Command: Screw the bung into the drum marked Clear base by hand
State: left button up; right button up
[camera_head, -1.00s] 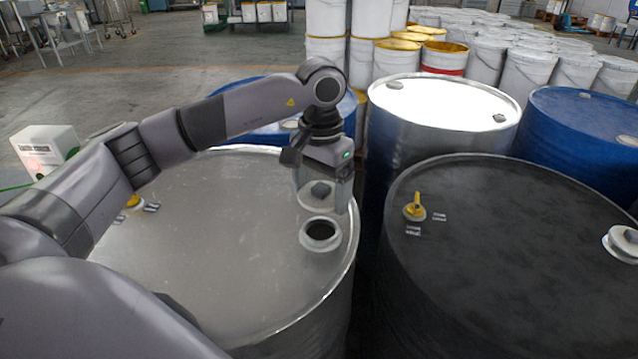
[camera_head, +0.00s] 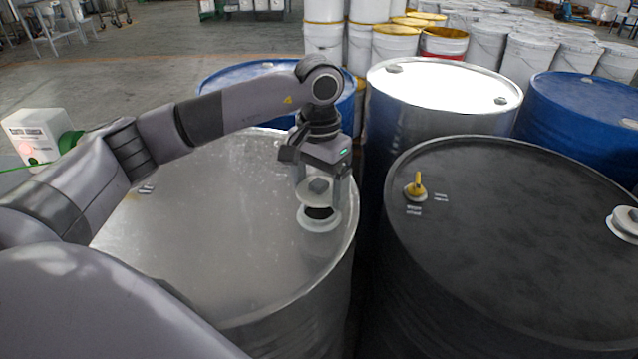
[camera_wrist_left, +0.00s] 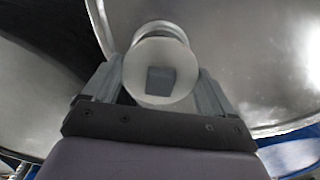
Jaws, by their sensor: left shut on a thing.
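The bung (camera_head: 317,186) is a pale round plug with a dark square boss on top. My left gripper (camera_head: 320,196) is shut on it, pointing down. The bung is just above the dark opening with a pale collar (camera_head: 319,222) near the right rim of the bare grey steel drum (camera_head: 235,240). A dark gap shows between bung and collar. In the left wrist view the bung (camera_wrist_left: 150,52) sits between the two fingers, with the collar (camera_wrist_left: 160,28) partly hidden behind it. No readable Clear base marking shows. My right gripper is not in view.
A black drum (camera_head: 500,215) with a yellow-capped fitting (camera_head: 415,188) stands close at right. Another steel drum (camera_head: 440,88) and blue drums (camera_head: 590,115) stand behind. Several pails (camera_head: 390,42) are stacked behind.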

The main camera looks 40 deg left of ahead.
pick_arm(q)
jog(key=shift+f, duration=0.15)
dwell(0.3)
jog(key=shift+f+b, duration=0.5)
jog(key=shift+f, duration=0.05)
jog(key=shift+f+b, duration=1)
jog(key=shift+f, duration=0.15)
dwell(0.4)
jog(key=o, duration=0.8)
jog(key=shift+o, duration=0.2)
